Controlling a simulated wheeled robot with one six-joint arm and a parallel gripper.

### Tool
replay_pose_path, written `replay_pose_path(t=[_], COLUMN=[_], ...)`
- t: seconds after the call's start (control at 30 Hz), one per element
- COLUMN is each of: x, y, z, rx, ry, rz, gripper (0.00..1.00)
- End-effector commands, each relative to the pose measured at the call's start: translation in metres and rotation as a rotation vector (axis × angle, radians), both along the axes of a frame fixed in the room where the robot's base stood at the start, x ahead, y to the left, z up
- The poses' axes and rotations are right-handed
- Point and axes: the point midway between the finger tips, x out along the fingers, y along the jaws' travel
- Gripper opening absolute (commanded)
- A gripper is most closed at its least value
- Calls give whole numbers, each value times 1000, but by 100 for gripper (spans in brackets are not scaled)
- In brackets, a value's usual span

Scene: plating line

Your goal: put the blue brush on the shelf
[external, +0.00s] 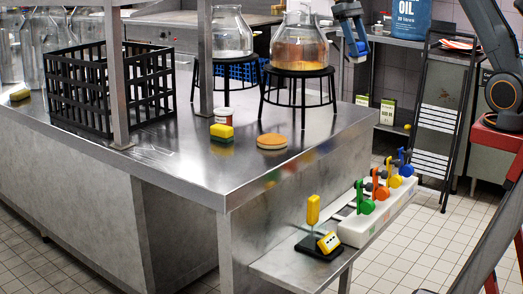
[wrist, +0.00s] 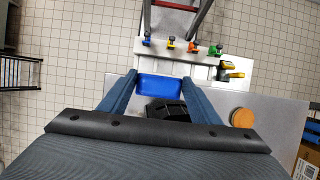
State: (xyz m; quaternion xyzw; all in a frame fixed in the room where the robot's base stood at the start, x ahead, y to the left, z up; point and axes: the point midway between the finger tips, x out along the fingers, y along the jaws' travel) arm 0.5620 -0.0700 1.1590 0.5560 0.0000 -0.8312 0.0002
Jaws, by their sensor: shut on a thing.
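My gripper (external: 357,42) hangs high in the air in the external view, at the upper middle, right of the large glass jar. Its two blue fingers show in the wrist view (wrist: 158,88). They are shut on the blue brush (wrist: 160,88), a blue block held between them, with a black part just below it in the picture. In the external view the brush (external: 361,51) is small and hard to separate from the blue fingers. A low metal shelf (external: 285,264) juts from the table's end; a second metal shelf (external: 388,41) stands at the back.
The low shelf carries a white rack (external: 352,232) with several coloured pieces and a yellow-and-black tool (external: 314,212). The table (external: 185,170) holds a black crate (external: 85,120), glass jars (external: 301,50) on stands, a yellow sponge (external: 221,131) and a round orange pad (external: 272,141). Its front corner is clear.

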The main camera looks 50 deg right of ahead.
Motion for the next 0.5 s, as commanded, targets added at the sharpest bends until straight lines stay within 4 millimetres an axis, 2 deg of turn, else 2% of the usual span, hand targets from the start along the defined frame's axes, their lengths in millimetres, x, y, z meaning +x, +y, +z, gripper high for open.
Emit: replay_pose_path(t=[0.03, 0.2, 0.5], x=[1, 1, 13], y=[0, 0, 57], z=[13, 50, 42], rx=[0, 0, 0], ry=[-3, -2, 0], rz=[0, -1, 298], gripper=[30, 30, 30])
